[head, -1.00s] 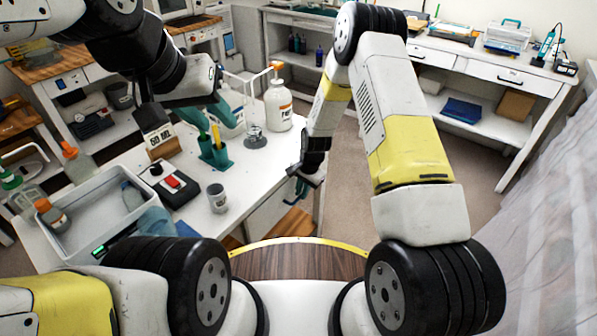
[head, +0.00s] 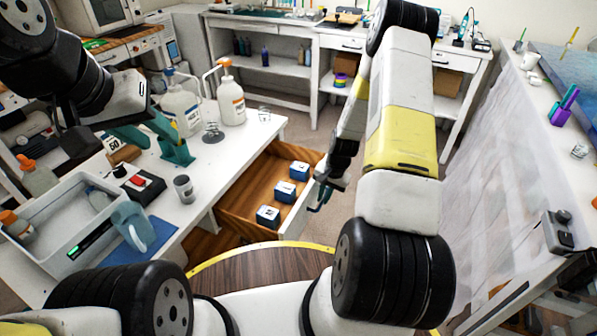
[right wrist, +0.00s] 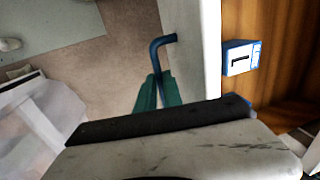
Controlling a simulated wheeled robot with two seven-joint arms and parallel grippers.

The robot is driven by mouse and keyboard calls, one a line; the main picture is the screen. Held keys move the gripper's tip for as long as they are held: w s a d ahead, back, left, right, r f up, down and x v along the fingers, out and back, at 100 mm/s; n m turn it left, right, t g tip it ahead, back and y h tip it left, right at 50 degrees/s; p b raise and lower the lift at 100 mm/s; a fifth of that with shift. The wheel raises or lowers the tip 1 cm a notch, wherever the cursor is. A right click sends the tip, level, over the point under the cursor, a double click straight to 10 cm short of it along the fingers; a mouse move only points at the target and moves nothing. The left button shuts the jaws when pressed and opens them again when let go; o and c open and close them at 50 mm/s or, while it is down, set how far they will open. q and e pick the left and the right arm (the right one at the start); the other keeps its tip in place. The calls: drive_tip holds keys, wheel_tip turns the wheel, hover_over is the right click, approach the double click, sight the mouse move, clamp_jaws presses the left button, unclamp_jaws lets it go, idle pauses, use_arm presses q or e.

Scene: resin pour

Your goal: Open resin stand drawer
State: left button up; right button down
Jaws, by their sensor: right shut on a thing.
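The resin stand drawer (head: 240,196) is pulled out from the white table, its wooden inside showing. Three small blue-and-white boxes (head: 285,191) lie in it. My right gripper (head: 320,192) is at the outer side of the drawer's white front (right wrist: 203,45). In the right wrist view its teal fingers (right wrist: 156,90) are shut on the blue bar handle (right wrist: 163,43), whose bent end sticks out beyond them. My left gripper (head: 172,142) hangs over the table, left of the drawer; whether its teal fingers are apart is unclear.
The white table (head: 225,150) carries pump bottles (head: 231,102), a grey cup (head: 184,188), a red-switched device (head: 139,184) and a grey tray (head: 75,205). A plastic curtain (head: 470,185) hangs at right. Some floor is clear beyond the drawer.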

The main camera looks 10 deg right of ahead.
drive_tip(key=shift+s+d, duration=0.95)
drive_tip(key=shift+d, duration=0.3)
drive_tip(key=c, duration=1.8)
unclamp_jaws()
drive_tip(key=shift+o, duration=0.2)
wheel_tip(320, 180, up, 8)
drive_tip(key=d, duration=0.1)
drive_tip(key=shift+s+f, duration=0.15)
drive_tip(key=shift+s, duration=0.25)
drive_tip(key=shift+d, duration=0.1)
